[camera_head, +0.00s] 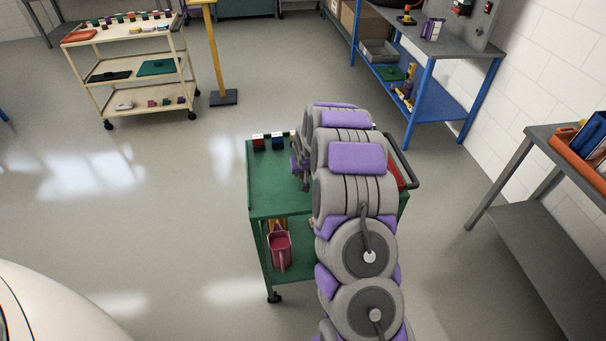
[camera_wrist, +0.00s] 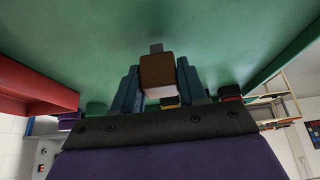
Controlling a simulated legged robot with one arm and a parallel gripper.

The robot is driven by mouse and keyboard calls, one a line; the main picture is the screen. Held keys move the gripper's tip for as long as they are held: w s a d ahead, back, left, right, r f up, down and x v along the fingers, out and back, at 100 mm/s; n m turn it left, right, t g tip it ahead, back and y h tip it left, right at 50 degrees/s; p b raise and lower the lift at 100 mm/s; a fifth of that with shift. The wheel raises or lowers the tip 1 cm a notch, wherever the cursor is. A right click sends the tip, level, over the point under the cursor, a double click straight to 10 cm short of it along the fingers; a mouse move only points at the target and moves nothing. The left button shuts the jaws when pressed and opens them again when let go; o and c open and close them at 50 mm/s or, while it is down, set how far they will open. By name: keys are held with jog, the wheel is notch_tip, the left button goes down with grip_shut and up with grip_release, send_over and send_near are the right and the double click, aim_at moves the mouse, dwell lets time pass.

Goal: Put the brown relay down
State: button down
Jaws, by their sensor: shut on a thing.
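My gripper (camera_wrist: 158,70) is shut on the brown relay (camera_wrist: 157,72), which sits between its two blue fingers in the wrist view. The relay has a brown face and a pale lower face. Behind it is the green top of the trolley (camera_head: 275,190), also filling the upper wrist view (camera_wrist: 80,35). Whether the relay touches the top cannot be told. In the head view my gripper (camera_head: 301,172) is over the trolley, and my arm hides the relay and much of the top.
A red-and-black block (camera_head: 259,142) and a blue block (camera_head: 278,142) stand at the trolley's far edge. A red object (camera_head: 397,175) lies at its right side. A pink scoop-like container (camera_head: 279,250) is on the lower shelf. The top's front left is clear.

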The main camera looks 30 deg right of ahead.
jog(key=shift+d+f, duration=0.1)
jog(key=shift+f, duration=0.35)
jog(key=shift+d, duration=0.1)
jog(key=shift+a, duration=0.2)
jog(key=c, duration=0.7)
grip_release()
jog(key=shift+a, duration=0.2)
jog(key=shift+o, duration=0.4)
jog(key=shift+d, duration=0.15)
jog(key=shift+d, duration=0.1)
